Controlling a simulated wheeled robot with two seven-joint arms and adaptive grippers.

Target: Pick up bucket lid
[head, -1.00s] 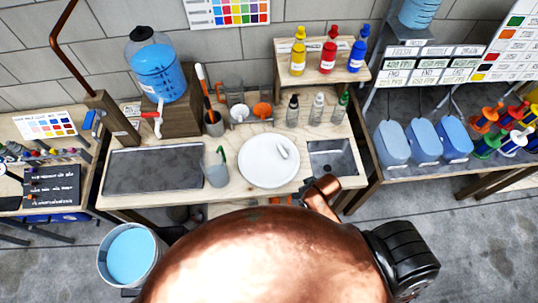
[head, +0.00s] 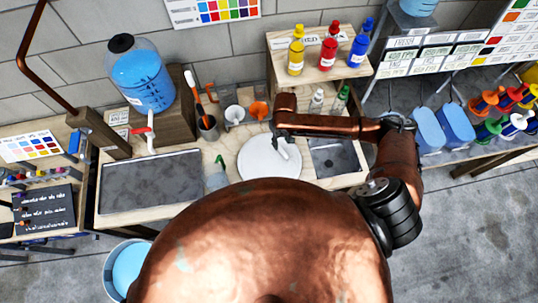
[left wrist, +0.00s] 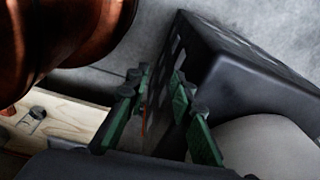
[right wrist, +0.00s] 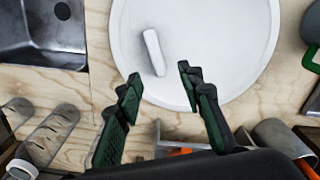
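The bucket lid (head: 262,165) is a round white disc with a white bar handle (head: 282,147), lying on the wooden worktop left of the sink. In the right wrist view the lid (right wrist: 215,50) lies ahead of my right gripper (right wrist: 157,78). This gripper is open and empty, its fingertips apart near the lid's rim and the handle (right wrist: 153,52) beyond them. My right arm reaches over the worktop in the head view. My left gripper (left wrist: 159,76) shows open in the left wrist view, beside a dark crate-like thing (left wrist: 240,80); contact is unclear.
A bucket of blue liquid (head: 127,268) stands on the floor, partly hidden by my body. A blue water jug (head: 142,75), a cup of brushes (head: 208,127) and an orange funnel (head: 259,109) stand behind the lid. Bottles (head: 328,53) and a sink (head: 335,158) are right.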

